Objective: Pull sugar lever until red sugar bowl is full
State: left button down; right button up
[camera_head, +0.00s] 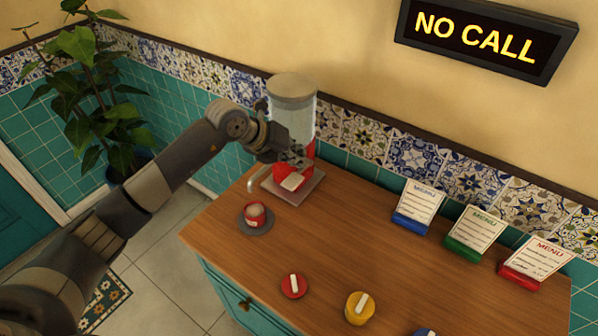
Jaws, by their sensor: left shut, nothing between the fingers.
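A sugar dispenser (292,92) with a clear upper container and a grey top stands at the back left of the wooden counter. Its lower part is red with a white piece (292,182) at the front, above a grey base plate (305,190). My left gripper (294,158) is shut and empty, in front of the dispenser just above the red part; whether it touches the lever cannot be told. A red bowl (255,220) stands upright on a round grey disc (243,224) in front of the dispenser. Something pale shows inside it; its level is unclear. My right gripper is out of view.
Red (292,290), yellow (358,315) and blue (424,332) round pieces lie along the counter's front, at least two with white handles. Blue, green and red menu holders (412,222) stand at the right. The middle of the counter is clear.

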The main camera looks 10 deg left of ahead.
aim_at(298, 172)
pick_arm(q)
notch_tip(298, 172, up, 4)
jog(key=shift+w+r+p, duration=0.1)
jog(key=shift+r+p, duration=0.15)
jog(key=shift+p, duration=0.95)
jog(key=shift+d, duration=0.1)
